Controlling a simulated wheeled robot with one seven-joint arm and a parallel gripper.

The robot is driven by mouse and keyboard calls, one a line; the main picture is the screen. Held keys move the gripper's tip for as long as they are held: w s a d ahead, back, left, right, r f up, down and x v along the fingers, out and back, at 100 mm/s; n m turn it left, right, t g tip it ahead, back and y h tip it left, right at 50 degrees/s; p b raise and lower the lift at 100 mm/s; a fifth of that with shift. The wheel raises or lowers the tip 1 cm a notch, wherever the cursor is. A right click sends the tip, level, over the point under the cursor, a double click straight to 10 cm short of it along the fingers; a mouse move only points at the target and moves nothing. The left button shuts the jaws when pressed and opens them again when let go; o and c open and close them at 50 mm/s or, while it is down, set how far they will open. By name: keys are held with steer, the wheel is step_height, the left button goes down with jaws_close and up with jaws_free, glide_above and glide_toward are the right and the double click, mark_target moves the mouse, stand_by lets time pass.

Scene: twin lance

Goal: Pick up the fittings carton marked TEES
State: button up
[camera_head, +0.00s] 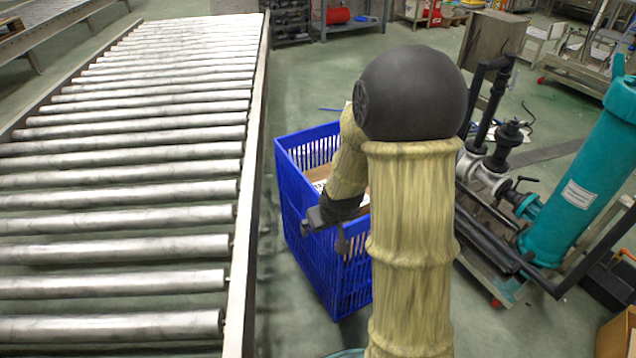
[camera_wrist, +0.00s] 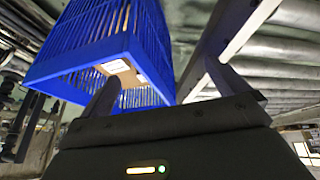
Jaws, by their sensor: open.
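A blue slatted crate (camera_head: 300,205) stands on the floor right of the roller conveyor. Brown cardboard with white labels (camera_head: 322,173) shows inside it, partly hidden by my arm. I cannot read any label, so I cannot tell which carton is marked TEES. In the wrist view the crate (camera_wrist: 90,50) fills the upper left, with brown cardboard and a white label (camera_wrist: 116,66) inside. My gripper (camera_head: 327,236) is at the crate's near side, around rim height. In the wrist view its two fingers (camera_wrist: 162,78) are spread apart, with nothing held between them.
The roller conveyor (camera_head: 120,190) runs along the left, its side rail close to the crate. A teal cylinder (camera_head: 585,180) with pipes and valves stands on a wheeled frame at right. Shelves (camera_head: 350,22) stand at the back. Green floor behind the crate is mostly clear.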

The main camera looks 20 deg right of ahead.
steer(key=w+d+r+t+y+p, duration=0.1)
steer(key=w+d+t+p, duration=0.2)
steer(key=p, duration=0.7)
steer(key=w+d+r+n+t+y+p, duration=0.1)
steer(key=w+d+t+p, duration=0.2)
steer(key=w+d+p, duration=0.4)
steer(key=w+p, duration=0.3)
steer(key=w, duration=0.2)
steer(key=shift+d+t+y, duration=0.2)
steer(key=shift+t+y, duration=0.1)
steer(key=shift+p, duration=0.4)
steer(key=shift+d+f, duration=0.1)
steer(key=shift+d, duration=0.05)
